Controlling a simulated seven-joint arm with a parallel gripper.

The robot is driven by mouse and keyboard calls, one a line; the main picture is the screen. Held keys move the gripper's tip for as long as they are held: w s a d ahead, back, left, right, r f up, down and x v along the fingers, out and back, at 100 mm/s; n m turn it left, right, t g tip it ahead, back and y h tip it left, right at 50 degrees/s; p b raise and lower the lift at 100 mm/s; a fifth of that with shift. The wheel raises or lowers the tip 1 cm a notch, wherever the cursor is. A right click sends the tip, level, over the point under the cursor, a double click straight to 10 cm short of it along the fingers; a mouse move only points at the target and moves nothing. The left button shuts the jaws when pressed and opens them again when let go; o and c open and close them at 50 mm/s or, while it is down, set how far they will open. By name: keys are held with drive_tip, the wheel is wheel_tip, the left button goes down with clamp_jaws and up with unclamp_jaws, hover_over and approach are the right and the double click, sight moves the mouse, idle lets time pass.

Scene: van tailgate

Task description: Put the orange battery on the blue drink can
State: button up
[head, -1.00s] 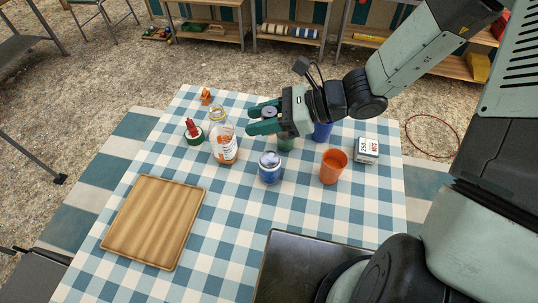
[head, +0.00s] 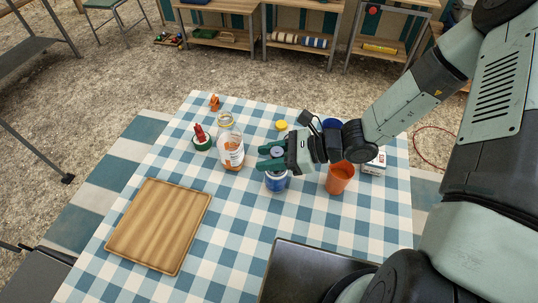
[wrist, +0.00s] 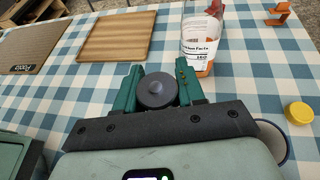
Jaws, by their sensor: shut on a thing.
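My gripper (head: 270,158) is shut on a round piece with a dark grey end and a small raised nub, which I take to be the battery (wrist: 157,90). Its orange side is not visible. The battery is upright between the fingers, and its grey end also shows in the head view (head: 277,152). The blue drink can (head: 276,183) stands upright on the checked cloth directly below the gripper in the head view. The fingers hide its top, so I cannot tell whether the battery touches it. The can is hidden in the wrist view.
A clear jar (head: 231,150) with orange contents stands close left of the gripper. An orange cup (head: 339,179), a blue cup (head: 331,124) and a white box (head: 376,163) are to the right. A yellow lid (head: 282,125) lies behind. A wooden board (head: 158,225) lies front left.

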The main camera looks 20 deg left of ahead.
drive_tip(key=o, duration=1.1)
drive_tip(key=shift+f, duration=0.1)
drive_tip(key=shift+r, duration=0.2)
drive_tip(key=v, duration=1.2)
